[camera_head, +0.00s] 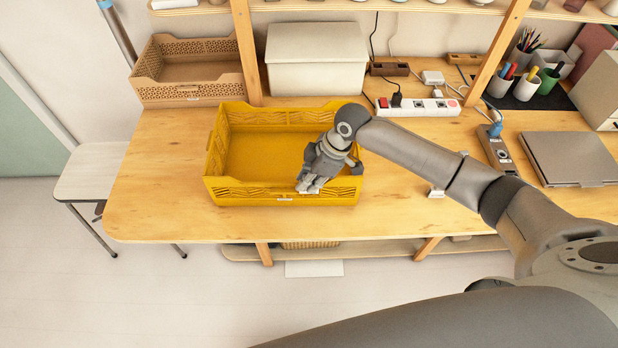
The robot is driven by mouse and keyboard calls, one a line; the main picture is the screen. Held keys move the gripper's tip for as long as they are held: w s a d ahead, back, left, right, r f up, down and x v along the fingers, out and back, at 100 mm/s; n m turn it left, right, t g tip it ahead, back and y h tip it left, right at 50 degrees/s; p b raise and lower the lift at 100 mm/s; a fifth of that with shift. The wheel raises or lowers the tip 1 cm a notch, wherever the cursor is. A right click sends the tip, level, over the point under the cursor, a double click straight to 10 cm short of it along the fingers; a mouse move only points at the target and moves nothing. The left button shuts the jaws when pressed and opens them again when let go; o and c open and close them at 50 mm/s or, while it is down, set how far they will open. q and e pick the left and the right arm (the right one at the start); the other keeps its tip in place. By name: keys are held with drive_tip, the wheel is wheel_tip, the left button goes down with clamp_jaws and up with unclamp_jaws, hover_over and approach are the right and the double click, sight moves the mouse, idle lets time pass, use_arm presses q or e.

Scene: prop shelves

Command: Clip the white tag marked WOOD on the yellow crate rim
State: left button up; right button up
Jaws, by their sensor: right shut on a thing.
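The yellow crate (222,190) stands on the wooden table, open at the top and empty as far as I see. My right gripper (309,186) reaches in from the right and points down at the crate's front rim, right of its middle. Its fingers are shut on a small pale thing, seemingly the white tag, mostly hidden by the fingers; I cannot read any lettering. I cannot tell whether the tag touches the rim. A small white strip (285,199) shows on the crate's front wall, just left below the fingertips. My left gripper is not in view.
A brown crate (190,92) and a white box (316,75) stand behind. A power strip (418,107), a laptop (572,158) and pen cups lie to the right. A small white piece (437,190) lies beside my right forearm. The table left of the yellow crate is clear.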

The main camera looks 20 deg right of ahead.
drive_tip(key=o, duration=0.8)
drive_tip(key=v, duration=1.2)
